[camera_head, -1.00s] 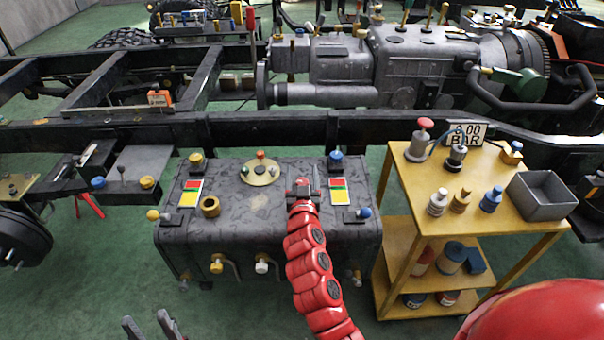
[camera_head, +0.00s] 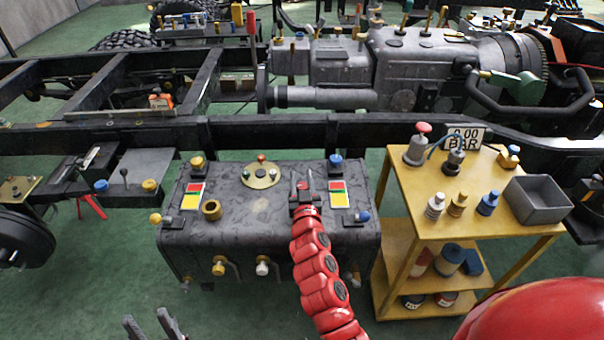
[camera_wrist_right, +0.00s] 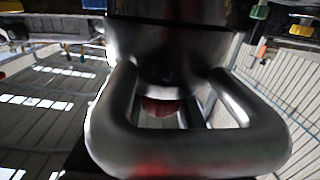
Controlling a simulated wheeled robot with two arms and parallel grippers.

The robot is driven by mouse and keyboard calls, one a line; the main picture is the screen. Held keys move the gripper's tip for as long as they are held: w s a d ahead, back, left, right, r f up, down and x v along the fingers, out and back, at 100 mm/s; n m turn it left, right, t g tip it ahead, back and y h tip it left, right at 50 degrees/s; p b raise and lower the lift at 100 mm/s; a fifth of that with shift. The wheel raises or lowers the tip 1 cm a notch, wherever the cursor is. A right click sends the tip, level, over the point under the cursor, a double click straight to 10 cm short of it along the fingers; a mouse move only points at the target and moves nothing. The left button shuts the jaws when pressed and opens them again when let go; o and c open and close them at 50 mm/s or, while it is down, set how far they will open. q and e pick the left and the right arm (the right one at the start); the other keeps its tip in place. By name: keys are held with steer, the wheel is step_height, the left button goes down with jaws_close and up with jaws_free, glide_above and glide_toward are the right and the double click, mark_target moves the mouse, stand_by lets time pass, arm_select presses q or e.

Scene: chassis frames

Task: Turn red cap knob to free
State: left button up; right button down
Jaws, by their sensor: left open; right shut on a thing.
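My right gripper (camera_head: 302,181) is at the top of the dark grey tank (camera_head: 235,240), right of its middle. Its two fingers stand on either side of a small red thing, the red cap knob (camera_head: 302,185), and are shut on it. The fingers and wrist hide most of the knob. In the right wrist view, part of a red thing (camera_wrist_right: 158,107) shows behind a shiny metal loop and below a metal cylinder. Whether the knob has turned cannot be told. My left gripper (camera_head: 150,325) is open and empty at the bottom edge, away from the tank.
A yellow cart (camera_head: 412,204) with fittings and a grey bin (camera_head: 541,200) stands on the right. The chassis rail (camera_head: 270,133) runs behind the tank.

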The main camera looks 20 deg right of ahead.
steer(key=n+y+p, duration=0.1)
steer(key=y+p, duration=0.1)
steer(key=p, duration=0.2)
steer(key=a+n+y+p, duration=0.1)
steer(key=n+y+p, duration=0.1)
steer(key=p, duration=0.3)
steer(key=n+y+p, duration=0.2)
steer(key=y+p, duration=0.2)
steer(key=p, duration=0.1)
steer(key=shift+a+r, duration=0.2)
steer(key=shift+r, duration=0.15)
steer(key=n+y, duration=0.1)
steer(key=g+y, duration=0.1)
steer(key=shift+a+f+n+y+p, duration=0.2)
steer(key=shift+n+y+p, duration=0.1)
steer(key=shift+n+p, duration=0.1)
steer(key=shift+s+a+f+n+g+y+b, duration=0.15)
steer(key=shift+n+g+y+b, duration=0.3)
steer(key=shift+n+y, duration=0.5)
steer(key=shift+s+a+n+g+y+b, duration=0.15)
steer(key=shift+n+g+y+b, duration=0.35)
steer(key=shift+y, duration=0.45)
steer(key=shift+c, duration=2.2)
jaws_free()
steer(key=shift+a, duration=0.1)
